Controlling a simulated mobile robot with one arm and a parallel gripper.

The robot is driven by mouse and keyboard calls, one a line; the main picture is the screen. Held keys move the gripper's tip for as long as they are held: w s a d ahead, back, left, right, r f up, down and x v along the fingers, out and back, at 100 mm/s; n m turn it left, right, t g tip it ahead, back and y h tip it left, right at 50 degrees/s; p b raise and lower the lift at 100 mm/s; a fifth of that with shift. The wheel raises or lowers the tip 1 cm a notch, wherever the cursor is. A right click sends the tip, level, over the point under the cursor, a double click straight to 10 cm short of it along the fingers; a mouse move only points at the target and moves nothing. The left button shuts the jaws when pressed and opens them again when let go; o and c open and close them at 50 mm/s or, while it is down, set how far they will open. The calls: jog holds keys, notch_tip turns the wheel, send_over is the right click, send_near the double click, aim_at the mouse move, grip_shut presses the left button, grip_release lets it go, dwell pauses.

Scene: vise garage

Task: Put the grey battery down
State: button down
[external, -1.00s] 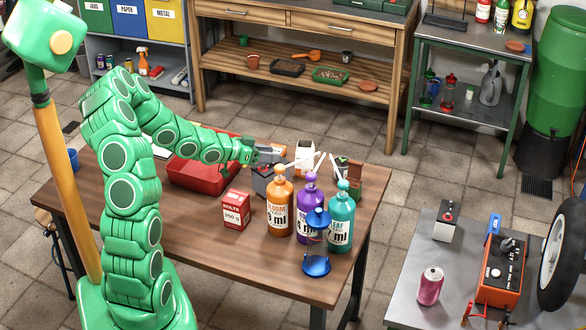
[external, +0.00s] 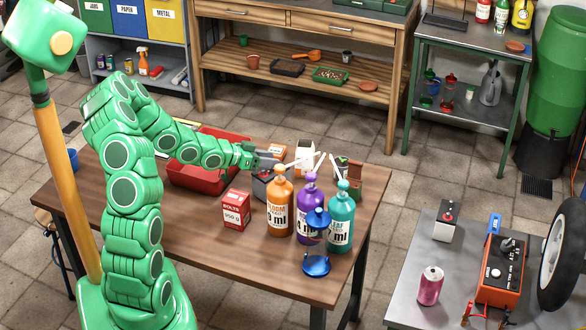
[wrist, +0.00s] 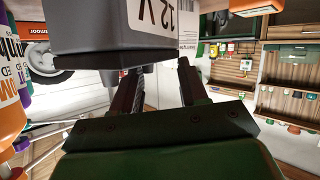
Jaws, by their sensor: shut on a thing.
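The grey battery (external: 261,189) is at the middle of the brown wooden table, partly hidden behind the orange bottle in the external view. In the wrist view the battery (wrist: 135,25) fills the upper middle, with "12 V" on its side. My gripper (external: 266,162) reaches in from the left at the battery's top and is shut on it. In the wrist view the two dark fingers (wrist: 160,72) meet the battery's edge. I cannot tell whether its underside touches the table.
Orange (external: 280,205), purple (external: 308,215) and teal (external: 341,220) bottles stand close in front and right. A bolts box (external: 236,210) stands in front left, a red tray (external: 200,177) to the left. White and dark boxes stand behind. The table's front left is clear.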

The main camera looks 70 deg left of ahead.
jog(key=shift+f, duration=0.45)
dwell(0.3)
jog(key=c, duration=0.5)
grip_release()
jog(key=shift+r, duration=0.1)
